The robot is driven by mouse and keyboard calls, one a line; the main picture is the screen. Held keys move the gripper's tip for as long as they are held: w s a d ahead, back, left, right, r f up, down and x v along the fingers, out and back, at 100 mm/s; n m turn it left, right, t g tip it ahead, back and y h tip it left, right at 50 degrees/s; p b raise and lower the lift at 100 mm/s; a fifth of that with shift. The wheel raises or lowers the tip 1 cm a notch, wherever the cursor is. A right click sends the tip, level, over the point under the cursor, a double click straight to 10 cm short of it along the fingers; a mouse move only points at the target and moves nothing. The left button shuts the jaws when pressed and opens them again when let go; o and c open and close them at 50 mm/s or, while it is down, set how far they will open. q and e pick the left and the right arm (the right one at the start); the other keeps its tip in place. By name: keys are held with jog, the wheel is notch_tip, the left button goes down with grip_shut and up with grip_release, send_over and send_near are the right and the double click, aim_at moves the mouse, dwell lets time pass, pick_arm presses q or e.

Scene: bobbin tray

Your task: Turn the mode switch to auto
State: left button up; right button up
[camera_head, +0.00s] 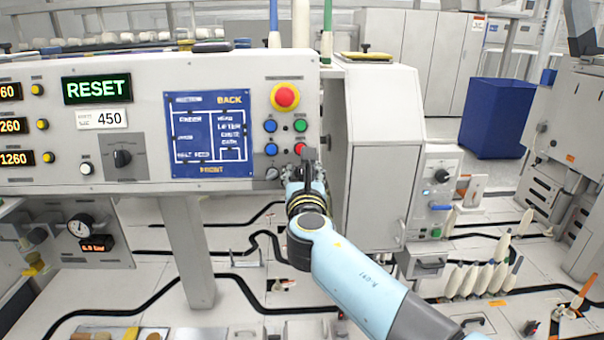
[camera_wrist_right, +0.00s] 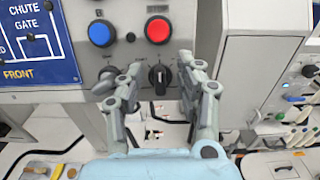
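In the right wrist view a black rotary switch (camera_wrist_right: 159,77) sits on the grey panel below the blue and red buttons. Its pointer stands about upright; the small labels around it are unreadable. My right gripper (camera_wrist_right: 160,69) is open, with one finger on each side of this switch and visible gaps between. In the head view my right gripper (camera_head: 308,168) is at the panel's lower right corner and hides the switch. I cannot read which one is marked as the mode switch. My left gripper is not in view.
A blue button (camera_wrist_right: 101,33), a red button (camera_wrist_right: 158,30) and a small key-like switch (camera_wrist_right: 108,72) are close to my right gripper. The red emergency button (camera_head: 285,96) is above. A grey cabinet (camera_head: 383,150) stands close on the right.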

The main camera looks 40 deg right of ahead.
jog(key=shift+w+d, duration=0.15)
jog(key=shift+w, duration=0.15)
grip_shut()
